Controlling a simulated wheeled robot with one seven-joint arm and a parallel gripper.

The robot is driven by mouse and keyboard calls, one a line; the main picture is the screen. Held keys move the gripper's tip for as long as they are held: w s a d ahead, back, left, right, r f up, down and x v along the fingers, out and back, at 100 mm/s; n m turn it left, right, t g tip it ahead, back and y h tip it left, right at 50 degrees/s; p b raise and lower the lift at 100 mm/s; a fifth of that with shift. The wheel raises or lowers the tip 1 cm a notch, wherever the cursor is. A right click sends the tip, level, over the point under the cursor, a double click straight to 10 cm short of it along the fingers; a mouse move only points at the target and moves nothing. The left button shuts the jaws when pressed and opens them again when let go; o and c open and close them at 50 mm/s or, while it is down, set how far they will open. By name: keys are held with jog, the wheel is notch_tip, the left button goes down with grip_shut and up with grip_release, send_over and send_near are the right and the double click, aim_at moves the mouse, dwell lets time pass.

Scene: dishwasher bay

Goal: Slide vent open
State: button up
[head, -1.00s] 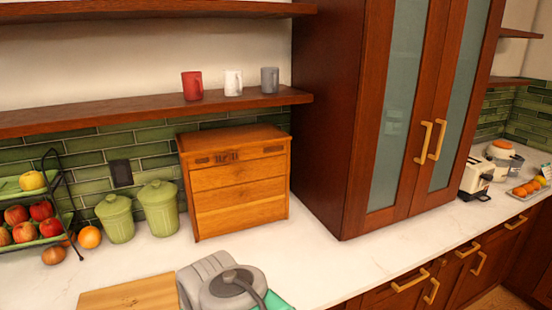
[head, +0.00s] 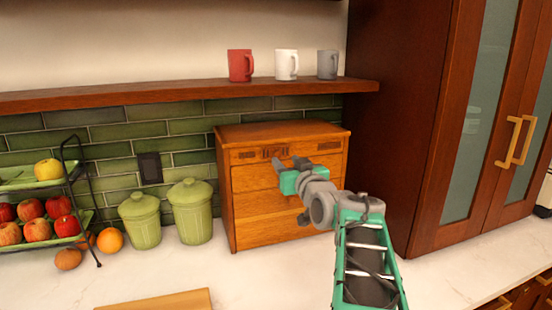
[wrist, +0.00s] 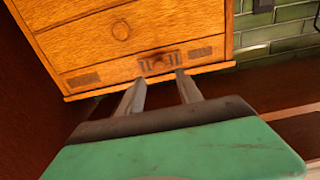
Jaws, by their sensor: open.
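A wooden box (head: 270,212), like a bread box, stands on the counter against the tiled wall. A small dark slotted vent (head: 275,153) sits in the middle of its top front strip. It also shows in the wrist view (wrist: 159,62), with vertical slots and a dark middle part. I cannot tell how far it is slid. My gripper (head: 291,162) is open and empty in front of this strip. In the wrist view, its two fingertips (wrist: 159,76) point at the vent, one toward each side of it. I cannot tell whether they touch it.
Two green canisters (head: 190,212) stand close to the box's left. A fruit rack (head: 70,190) is farther left. A shelf (head: 190,95) with several mugs hangs above the box. A tall dark cabinet (head: 400,120) stands at the right. A cutting board (head: 160,300) lies in front.

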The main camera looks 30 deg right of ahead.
aim_at(279, 155)
jog(key=p+x, duration=0.1)
jog(key=x, duration=0.5)
jog(key=shift+w+p, duration=0.25)
jog(key=shift+p, duration=0.1)
jog(key=shift+c, duration=0.3)
grip_shut()
dwell(0.6)
